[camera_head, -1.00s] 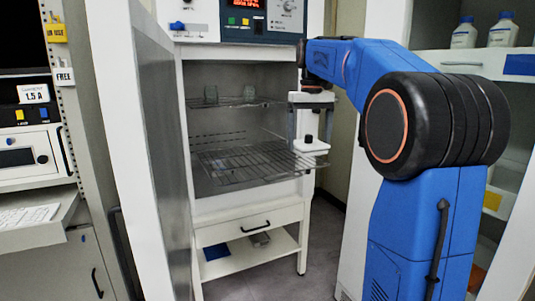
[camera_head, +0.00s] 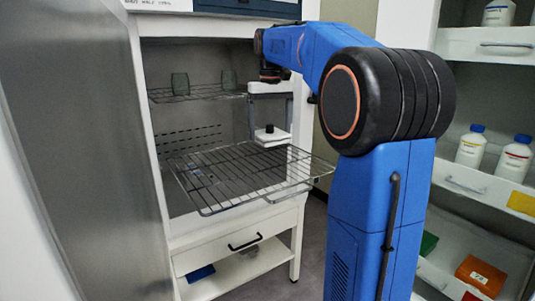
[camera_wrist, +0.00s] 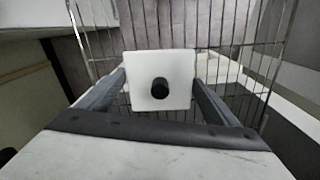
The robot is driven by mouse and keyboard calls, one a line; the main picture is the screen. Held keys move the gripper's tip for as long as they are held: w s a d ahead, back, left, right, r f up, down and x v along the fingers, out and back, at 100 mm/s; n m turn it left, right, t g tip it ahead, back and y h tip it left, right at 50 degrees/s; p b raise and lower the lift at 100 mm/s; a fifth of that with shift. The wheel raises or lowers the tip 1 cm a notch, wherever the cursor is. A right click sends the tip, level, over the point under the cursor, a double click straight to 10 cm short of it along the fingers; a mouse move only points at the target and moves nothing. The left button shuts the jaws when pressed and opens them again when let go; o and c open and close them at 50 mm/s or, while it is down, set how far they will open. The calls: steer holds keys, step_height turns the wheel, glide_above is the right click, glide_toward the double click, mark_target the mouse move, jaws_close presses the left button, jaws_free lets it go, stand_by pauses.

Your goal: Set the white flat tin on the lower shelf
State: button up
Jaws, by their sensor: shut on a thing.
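The white flat tin (camera_head: 272,137) is a square plate-like box with a black knob on top. My gripper (camera_head: 270,125) is shut on it, one finger at each side. In the wrist view the tin (camera_wrist: 137,70) sits level between both fingers (camera_wrist: 160,92), with wire bars behind and below it. The lower shelf (camera_head: 235,175) is a wire rack that juts out of the open cabinet. The tin is over the rack's right rear part, near the right side of the opening. I cannot tell whether it touches the wires.
The upper wire shelf (camera_head: 195,92) holds two dark glass vessels (camera_head: 180,83). The open door (camera_head: 90,130) stands at the left. A drawer (camera_head: 240,240) is below the chamber. At right, shelves hold white bottles (camera_head: 515,157). The lower rack looks largely bare.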

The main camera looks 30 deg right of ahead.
mark_target(271, 125)
steer(key=shift+f, duration=3.55)
steer(key=shift+f, duration=0.1)
steer(key=o, duration=1.1)
step_height(271, 125, up, 12)
steer(key=shift+r, duration=0.15)
steer(key=shift+s, duration=0.1)
